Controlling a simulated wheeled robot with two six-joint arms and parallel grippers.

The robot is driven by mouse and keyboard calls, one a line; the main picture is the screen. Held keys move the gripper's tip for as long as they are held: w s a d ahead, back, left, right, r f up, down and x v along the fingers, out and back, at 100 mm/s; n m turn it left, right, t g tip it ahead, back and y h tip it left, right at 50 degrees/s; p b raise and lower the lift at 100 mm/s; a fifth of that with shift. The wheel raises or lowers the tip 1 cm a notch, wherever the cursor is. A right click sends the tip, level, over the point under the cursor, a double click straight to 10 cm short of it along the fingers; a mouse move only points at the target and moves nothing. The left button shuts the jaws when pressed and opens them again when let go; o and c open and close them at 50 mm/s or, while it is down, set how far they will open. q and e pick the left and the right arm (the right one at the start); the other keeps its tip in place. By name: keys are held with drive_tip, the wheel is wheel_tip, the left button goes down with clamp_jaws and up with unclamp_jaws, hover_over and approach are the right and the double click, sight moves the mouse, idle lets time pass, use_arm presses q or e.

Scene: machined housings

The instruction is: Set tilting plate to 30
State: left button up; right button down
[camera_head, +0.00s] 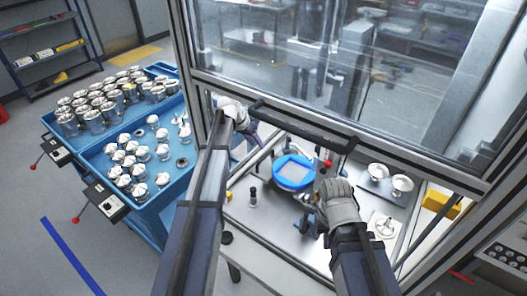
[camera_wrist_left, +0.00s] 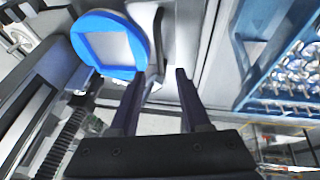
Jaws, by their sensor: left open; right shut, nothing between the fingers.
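The tilting plate (camera_head: 292,172) is a blue round disc with a grey square face, inside the machine housing in the head view. It also shows at upper left in the left wrist view (camera_wrist_left: 86,50). I cannot read any angle on it. My left gripper (camera_head: 250,133) is at the upper left of the plate, beside the door handle, partly hidden by the frame. In the left wrist view its two fingers (camera_wrist_left: 158,85) are apart with nothing held, and the disc is beyond the left finger. My right gripper (camera_head: 318,208) is shut and empty, just to the lower right of the plate.
The glass door (camera_head: 330,60) with its dark handle (camera_head: 300,125) is above the housing opening. A small black knob (camera_head: 253,196) stands left of the plate. White-topped parts (camera_head: 402,183) are at right. Blue trays (camera_head: 95,150) with several metal parts stand outside, left.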

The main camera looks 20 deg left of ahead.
sight(265, 156)
use_arm(q)
drive_tip(key=shift+b+x, duration=3.5)
drive_tip(key=shift+x, duration=0.45)
clamp_jaws()
